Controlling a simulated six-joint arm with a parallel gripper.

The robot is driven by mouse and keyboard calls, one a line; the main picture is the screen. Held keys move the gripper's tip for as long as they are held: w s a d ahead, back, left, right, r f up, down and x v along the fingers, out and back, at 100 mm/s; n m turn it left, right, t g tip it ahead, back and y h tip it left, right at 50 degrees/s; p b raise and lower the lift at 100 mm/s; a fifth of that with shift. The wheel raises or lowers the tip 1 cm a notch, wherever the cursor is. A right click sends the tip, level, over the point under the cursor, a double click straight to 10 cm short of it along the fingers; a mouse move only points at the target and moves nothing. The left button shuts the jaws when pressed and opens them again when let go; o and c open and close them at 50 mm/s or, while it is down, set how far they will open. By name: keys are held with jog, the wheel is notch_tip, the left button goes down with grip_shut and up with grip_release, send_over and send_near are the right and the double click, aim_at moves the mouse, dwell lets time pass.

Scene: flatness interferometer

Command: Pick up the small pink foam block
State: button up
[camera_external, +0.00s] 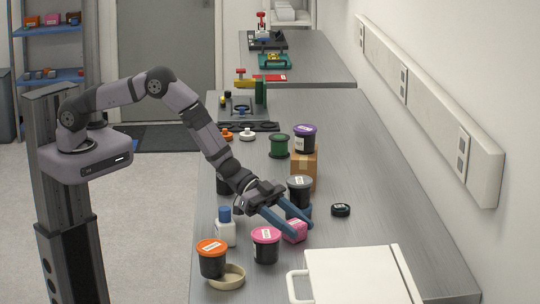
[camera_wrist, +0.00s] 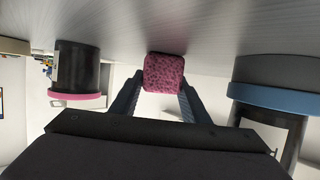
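The small pink foam block (camera_external: 294,231) sits on the grey bench, among the jars. In the wrist view the speckled pink block (camera_wrist: 164,73) is centred at the fingertips. My gripper (camera_external: 306,222) is low over the bench, with its blue fingers spread on either side of the block. In the wrist view my gripper (camera_wrist: 160,88) has one finger to the left of the block and one to the right. The fingers are apart. I cannot tell whether either touches the block.
A pink-lidded jar (camera_external: 265,246) stands left of the block, and a grey-lidded jar (camera_external: 299,192) just behind the gripper. A white bottle (camera_external: 225,228), an orange-lidded jar (camera_external: 212,259) and a white box (camera_external: 360,277) are nearby. The bench right of the black disc (camera_external: 340,210) is clear.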

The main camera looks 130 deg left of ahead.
aim_at(294, 221)
jog(key=shift+r, duration=0.1)
jog(key=shift+c, duration=0.3)
jog(key=shift+r+b, duration=0.85)
jog(key=shift+r, duration=0.5)
jog(key=shift+s+r, duration=0.15)
jog(key=shift+r, duration=0.1)
jog(key=s+b, duration=0.5)
jog(key=s, duration=1.2)
jog(key=shift+s+b, duration=0.4)
jog(key=shift+a+r, duration=0.1)
